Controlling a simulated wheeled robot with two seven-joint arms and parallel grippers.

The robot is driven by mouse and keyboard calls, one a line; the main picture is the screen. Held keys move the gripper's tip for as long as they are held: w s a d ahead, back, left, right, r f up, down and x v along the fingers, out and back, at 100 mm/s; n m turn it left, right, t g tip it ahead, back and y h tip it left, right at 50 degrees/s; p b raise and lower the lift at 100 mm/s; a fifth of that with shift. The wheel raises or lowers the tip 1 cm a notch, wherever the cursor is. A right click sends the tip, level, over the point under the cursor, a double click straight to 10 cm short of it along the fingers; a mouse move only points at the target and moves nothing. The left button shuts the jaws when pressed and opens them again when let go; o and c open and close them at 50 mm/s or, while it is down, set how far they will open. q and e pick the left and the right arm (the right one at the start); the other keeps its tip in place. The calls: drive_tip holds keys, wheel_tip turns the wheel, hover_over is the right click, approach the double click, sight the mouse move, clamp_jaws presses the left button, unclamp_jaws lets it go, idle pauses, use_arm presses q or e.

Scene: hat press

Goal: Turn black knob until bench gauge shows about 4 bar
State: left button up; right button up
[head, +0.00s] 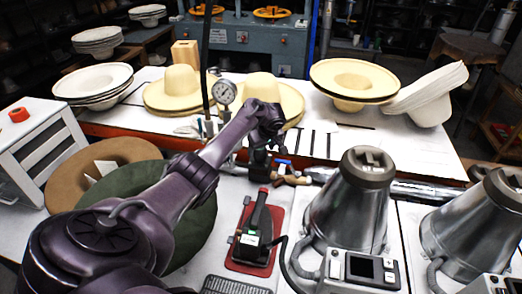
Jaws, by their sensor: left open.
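The bench gauge (224,92) is a round white dial standing upright behind my left arm; its needle is too small to read. My left arm reaches across the middle of the head view, over the hats and bench. My left gripper (261,158) hangs from the wrist, pointing down at the pipework behind the red-based iron, and is open. The black knob cannot be told apart from the dark gripper there; it seems hidden by it, so I cannot tell whether they touch. My right gripper is not in view.
A blue-handled brass valve (288,174) sits just right of the gripper. A black iron (257,232) rests on a red base in front. Metal cones (349,205) stand at the right. Straw hats (182,90) lie behind the arm, with felt hats (200,235) at left.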

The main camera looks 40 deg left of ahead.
use_arm(q)
drive_tip(key=shift+a+f, duration=0.2)
drive_tip(key=shift+f, duration=0.05)
drive_tip(key=shift+c, duration=0.4)
drive_tip(key=c, duration=0.9)
drive_tip(key=shift+r+m+p, duration=0.1)
drive_tip(key=shift+m+p, duration=0.2)
drive_tip(key=shift+p, duration=0.3)
drive_tip(key=shift+m, duration=0.4)
drive_tip(key=shift+f, duration=0.2)
